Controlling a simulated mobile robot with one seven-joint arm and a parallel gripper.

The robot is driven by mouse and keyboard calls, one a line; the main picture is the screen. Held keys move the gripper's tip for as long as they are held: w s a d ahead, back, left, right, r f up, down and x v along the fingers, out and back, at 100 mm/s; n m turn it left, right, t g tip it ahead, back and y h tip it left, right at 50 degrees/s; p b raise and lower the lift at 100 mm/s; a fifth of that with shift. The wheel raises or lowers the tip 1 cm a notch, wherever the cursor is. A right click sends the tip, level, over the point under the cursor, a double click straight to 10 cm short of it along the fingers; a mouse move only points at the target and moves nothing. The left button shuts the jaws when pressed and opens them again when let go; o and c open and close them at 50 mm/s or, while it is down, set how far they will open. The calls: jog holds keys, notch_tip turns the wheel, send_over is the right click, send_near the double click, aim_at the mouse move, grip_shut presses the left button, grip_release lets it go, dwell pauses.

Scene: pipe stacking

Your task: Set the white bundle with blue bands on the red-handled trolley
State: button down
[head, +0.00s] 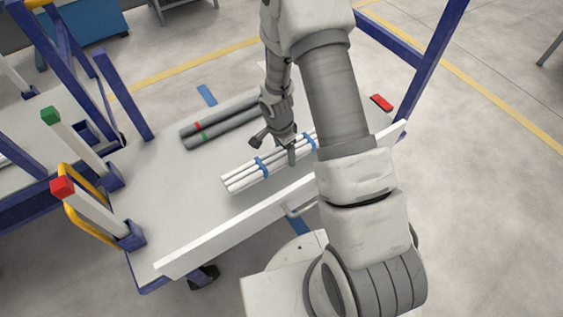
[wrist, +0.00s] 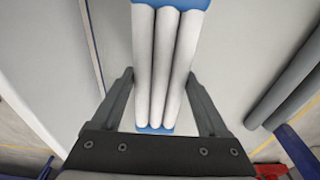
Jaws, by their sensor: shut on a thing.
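The white bundle (head: 243,176) is several slim white pipes side by side with blue bands. It is over the pale deck (head: 165,205) of a trolley with blue posts; I cannot tell whether it touches the deck. My gripper (head: 290,152) is shut on the bundle, around its middle. In the wrist view the bundle (wrist: 167,70) runs between the two fingers of my gripper (wrist: 160,85), with one blue band near and one far.
Two grey pipes (head: 228,128) with red and green marks lie behind the bundle. A green-capped post (head: 50,116) and yellow rails stand at the left. A white raised edge (head: 235,225) runs along the deck's near side. A red piece (head: 381,103) is at the right.

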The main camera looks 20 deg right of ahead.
jog(key=shift+w+a+f, duration=0.1)
jog(key=shift+a+f, duration=0.3)
jog(key=shift+a, duration=0.05)
jog(key=shift+f+b, duration=0.85)
jog(key=shift+f, duration=0.95)
jog(key=shift+f, duration=0.1)
jog(key=shift+f, duration=0.15)
grip_release()
jog(key=shift+r, duration=0.25)
